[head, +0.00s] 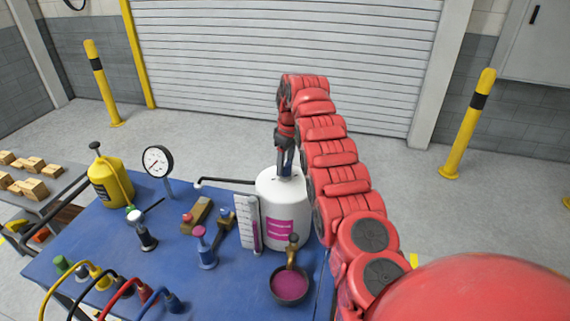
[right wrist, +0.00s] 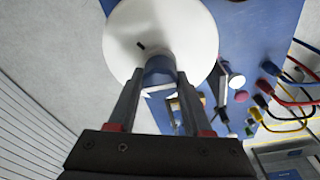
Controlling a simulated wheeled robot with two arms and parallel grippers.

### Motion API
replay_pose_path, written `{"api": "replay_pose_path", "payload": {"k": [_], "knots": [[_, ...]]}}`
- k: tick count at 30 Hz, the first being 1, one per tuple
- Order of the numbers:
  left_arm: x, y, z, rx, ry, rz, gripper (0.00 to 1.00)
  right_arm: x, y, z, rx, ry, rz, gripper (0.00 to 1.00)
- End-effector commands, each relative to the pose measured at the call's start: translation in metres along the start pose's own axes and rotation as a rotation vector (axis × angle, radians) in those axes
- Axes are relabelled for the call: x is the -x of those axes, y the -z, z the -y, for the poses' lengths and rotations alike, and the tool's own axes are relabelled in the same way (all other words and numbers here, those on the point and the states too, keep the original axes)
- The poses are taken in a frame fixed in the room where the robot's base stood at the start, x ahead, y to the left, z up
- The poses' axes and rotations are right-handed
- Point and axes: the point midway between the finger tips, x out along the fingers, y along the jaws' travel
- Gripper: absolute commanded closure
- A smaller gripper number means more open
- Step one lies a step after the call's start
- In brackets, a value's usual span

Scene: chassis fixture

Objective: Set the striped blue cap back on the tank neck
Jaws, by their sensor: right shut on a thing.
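The white tank (head: 298,207) with a magenta label stands at the right side of the blue table; its round white top (right wrist: 196,35) fills the upper middle of the right wrist view. My right gripper (head: 285,172) points down at the tank top. In the right wrist view its two fingers are shut on the blue cap (right wrist: 160,68), which lies over the white top. Stripes on the cap cannot be made out. The neck is hidden, and I cannot tell whether the cap touches it. My left gripper is not in view.
The blue table (head: 130,245) holds a yellow can (head: 107,185), a pressure gauge (head: 157,161), a sight tube with scale (head: 250,222), a cup of magenta liquid (head: 290,286), several valves and coloured cables. A dark pipe (head: 228,181) runs to the tank from the left.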

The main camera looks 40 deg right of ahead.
Motion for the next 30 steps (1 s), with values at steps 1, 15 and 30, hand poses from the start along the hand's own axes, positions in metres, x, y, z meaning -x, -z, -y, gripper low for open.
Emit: {"api": "replay_pose_path", "payload": {"k": [1,15,30], "knots": [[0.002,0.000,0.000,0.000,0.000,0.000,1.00,-0.003,-0.001,0.000,0.000,0.001,0.001,1.00],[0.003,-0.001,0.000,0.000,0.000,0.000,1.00,-0.004,-0.001,0.000,0.000,0.001,0.001,0.15],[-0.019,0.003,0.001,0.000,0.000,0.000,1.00,0.029,0.004,0.001,0.001,0.001,0.002,0.15]]}}
